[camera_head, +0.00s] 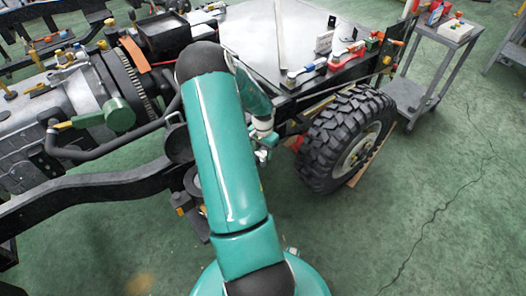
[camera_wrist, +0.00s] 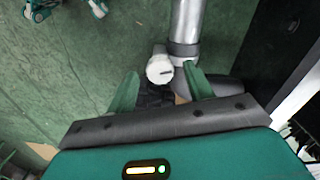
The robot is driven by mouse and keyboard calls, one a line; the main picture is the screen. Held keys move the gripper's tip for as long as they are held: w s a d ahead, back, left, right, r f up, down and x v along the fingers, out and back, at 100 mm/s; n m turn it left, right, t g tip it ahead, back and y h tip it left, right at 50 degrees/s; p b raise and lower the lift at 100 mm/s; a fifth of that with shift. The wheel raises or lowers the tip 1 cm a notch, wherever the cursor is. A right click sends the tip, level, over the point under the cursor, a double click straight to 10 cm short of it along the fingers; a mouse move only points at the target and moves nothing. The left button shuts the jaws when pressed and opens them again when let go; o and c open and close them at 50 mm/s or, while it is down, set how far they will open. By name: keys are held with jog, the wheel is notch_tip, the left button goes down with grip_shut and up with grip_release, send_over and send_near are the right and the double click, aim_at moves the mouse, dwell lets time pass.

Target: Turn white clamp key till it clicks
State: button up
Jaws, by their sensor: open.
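The white clamp key (camera_wrist: 157,71) shows in the wrist view as a round white knob with a dark mark on its face. It sits beside a grey metal tube (camera_wrist: 186,22) with a pale collar. My gripper (camera_wrist: 160,72) is open, with one green finger to the left of the key and one to the right. The key lies between the fingertips in the picture; I cannot tell whether either finger touches it. In the head view my gripper (camera_head: 265,145) is small and partly hidden by my arm, beside the chassis frame. I cannot make out the key there.
A large black tyre (camera_head: 345,140) stands right of my gripper. The dark chassis rail (camera_head: 95,188) and engine parts lie to the left. A grey trolley (camera_head: 425,85) stands at the upper right. Green floor (camera_head: 440,190) is clear at the lower right.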

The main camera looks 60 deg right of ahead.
aim_at(262, 153)
notch_tip(262, 153, up, 13)
dwell(0.3)
dwell(0.5)
jog(key=w+a+r+n+t, duration=0.1)
jog(key=w+a+r+n, duration=0.2)
jog(key=w+a+r, duration=0.35)
jog(key=w+a+r+n+t, duration=0.1)
jog(key=w+a+r+n, duration=0.25)
jog(key=a, duration=0.65)
jog(key=w+a+r+n+t, duration=0.1)
jog(key=w+a+r+n, duration=0.1)
jog(key=w+a+r, duration=0.35)
jog(key=s+a+r+n+t, duration=0.1)
jog(key=s+a+r+n, duration=0.2)
jog(key=a, duration=0.6)
jog(key=s+a+r+n, duration=0.3)
jog(key=s+a+n, duration=0.1)
jog(key=a, duration=0.5)
jog(key=s+a+r+n+t, duration=0.1)
jog(key=s+a+r+n, duration=0.2)
jog(key=a, duration=0.6)
jog(key=shift+s+r+n+t, duration=0.25)
jog(key=shift+s+n, duration=0.3)
jog(key=shift+n, duration=0.4)
